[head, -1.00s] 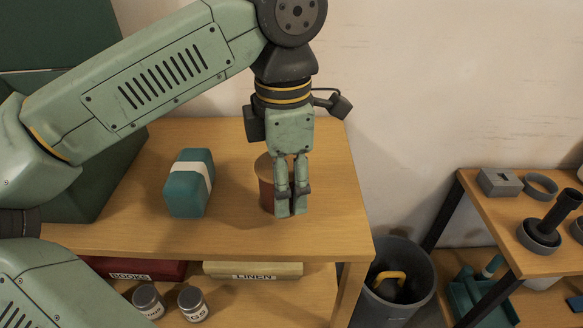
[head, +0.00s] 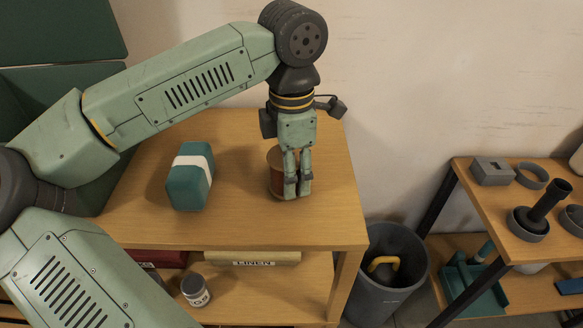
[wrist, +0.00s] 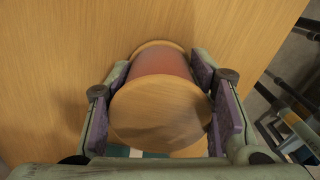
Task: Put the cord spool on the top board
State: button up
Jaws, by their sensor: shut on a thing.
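The cord spool (head: 275,174) has a red-brown middle and pale wooden end discs. In the head view it is upright at the top board (head: 230,225), partly hidden behind my gripper (head: 298,192). In the wrist view the spool (wrist: 162,68) lies between the two purple-padded fingers of my gripper (wrist: 165,100), which is shut on it. Its near disc fills the middle of that view. I cannot tell whether its base touches the board.
A teal box with a white band (head: 190,176) stands on the top board left of the spool. A lower shelf holds a LINEN box (head: 252,258) and a jar (head: 195,290). Right are a grey bin (head: 395,275) and another shelf unit (head: 500,215).

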jog(key=shift+f, duration=0.2)
jog(key=o, duration=1.3)
jog(key=shift+r, duration=0.45)
notch_tip(320, 180, up, 12)
jog(key=shift+f+b, duration=0.2)
jog(key=shift+b, duration=0.3)
